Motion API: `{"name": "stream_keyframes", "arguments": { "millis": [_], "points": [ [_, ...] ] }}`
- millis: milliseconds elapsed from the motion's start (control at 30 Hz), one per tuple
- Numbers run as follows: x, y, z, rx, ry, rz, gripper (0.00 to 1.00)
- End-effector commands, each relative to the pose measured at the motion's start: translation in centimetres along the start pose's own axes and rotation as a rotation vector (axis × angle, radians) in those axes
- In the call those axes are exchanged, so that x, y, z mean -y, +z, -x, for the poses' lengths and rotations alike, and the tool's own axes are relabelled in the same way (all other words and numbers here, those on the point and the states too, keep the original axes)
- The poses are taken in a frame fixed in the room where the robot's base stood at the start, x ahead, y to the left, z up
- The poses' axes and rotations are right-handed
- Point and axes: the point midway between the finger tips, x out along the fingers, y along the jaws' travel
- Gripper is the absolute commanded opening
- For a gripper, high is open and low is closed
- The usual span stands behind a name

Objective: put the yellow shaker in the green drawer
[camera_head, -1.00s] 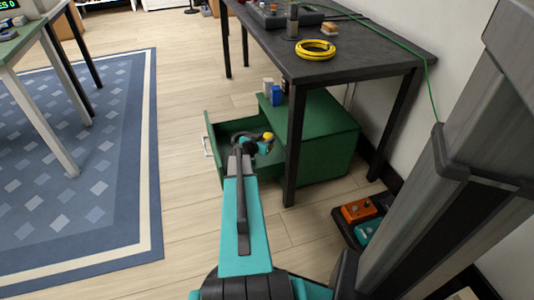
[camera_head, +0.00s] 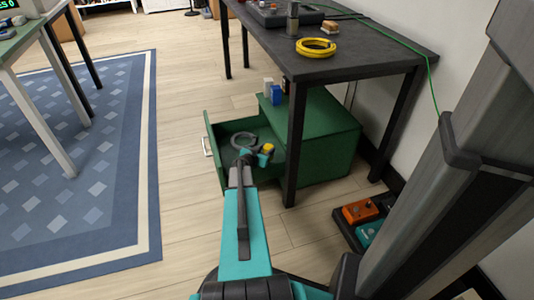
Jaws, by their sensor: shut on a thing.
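The green drawer (camera_head: 208,150) is pulled out to the left from the green cabinet (camera_head: 335,148) under the dark table. My gripper (camera_head: 264,154) is shut on the yellow shaker (camera_head: 268,147), of which only a small yellow part shows. From this view, the gripper and shaker overlap the right part of the drawer opening, close to the cabinet front. I cannot tell whether they are above the rim or inside. My gripper's fingers are mostly hidden by my own arm.
A grey ring-shaped thing (camera_head: 243,140) shows in the drawer. A blue item (camera_head: 276,95) and a white one (camera_head: 268,85) stand on the cabinet. A dark table leg (camera_head: 294,150) stands right of my gripper.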

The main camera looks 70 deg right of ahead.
Motion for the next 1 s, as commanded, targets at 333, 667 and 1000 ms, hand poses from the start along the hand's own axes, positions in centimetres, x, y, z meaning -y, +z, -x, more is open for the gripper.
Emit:
{"name": "stream_keyframes", "arguments": {
  "millis": [333,667,1000],
  "points": [
    [0.0,2.1,-0.9,0.000,0.000,0.000,0.13],
    [0.0,2.3,-1.0,-0.001,0.000,0.000,0.13],
    [0.0,2.3,-0.9,0.000,0.000,0.000,0.56]
  ]
}}
